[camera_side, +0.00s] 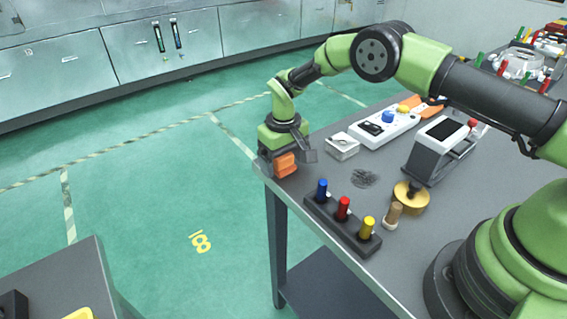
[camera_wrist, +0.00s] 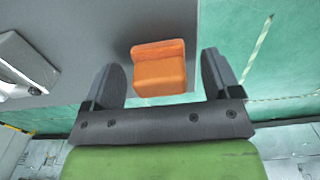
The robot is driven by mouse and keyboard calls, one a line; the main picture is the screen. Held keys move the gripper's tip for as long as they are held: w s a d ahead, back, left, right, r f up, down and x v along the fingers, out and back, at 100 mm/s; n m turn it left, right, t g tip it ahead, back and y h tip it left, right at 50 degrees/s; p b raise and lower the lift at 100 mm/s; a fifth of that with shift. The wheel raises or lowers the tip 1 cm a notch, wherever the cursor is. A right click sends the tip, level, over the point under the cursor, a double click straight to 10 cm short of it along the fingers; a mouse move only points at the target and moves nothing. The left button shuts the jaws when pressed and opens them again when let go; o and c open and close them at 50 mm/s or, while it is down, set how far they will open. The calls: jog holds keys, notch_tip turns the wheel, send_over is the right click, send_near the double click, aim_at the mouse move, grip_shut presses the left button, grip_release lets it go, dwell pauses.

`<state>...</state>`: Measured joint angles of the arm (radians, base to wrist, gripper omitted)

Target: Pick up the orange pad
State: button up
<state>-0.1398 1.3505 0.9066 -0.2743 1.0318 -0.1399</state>
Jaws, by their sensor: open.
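The orange pad (camera_side: 286,165) is a small block at the far left corner of the grey table, near its edge. In the wrist view the pad (camera_wrist: 159,68) lies ahead of my gripper, roughly between the lines of the two fingers. My gripper (camera_wrist: 165,78) is open, with nothing between its fingertips that I can see it touching. In the side view my gripper (camera_side: 288,158) is low over that corner, right at the pad, and partly hides it. Whether the fingers reach down around the pad is unclear.
A small white box (camera_side: 342,146) stands right of the pad. A white panel with knobs (camera_side: 384,127), a grey display unit (camera_side: 440,145), a brass-coloured round piece (camera_side: 411,198) and a dark rack of coloured handles (camera_side: 342,222) share the table (camera_side: 318,172). The table edge is close.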

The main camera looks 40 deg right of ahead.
jog(key=c, duration=1)
notch_tip(320, 180, up, 10)
jog(key=shift+r, duration=0.1)
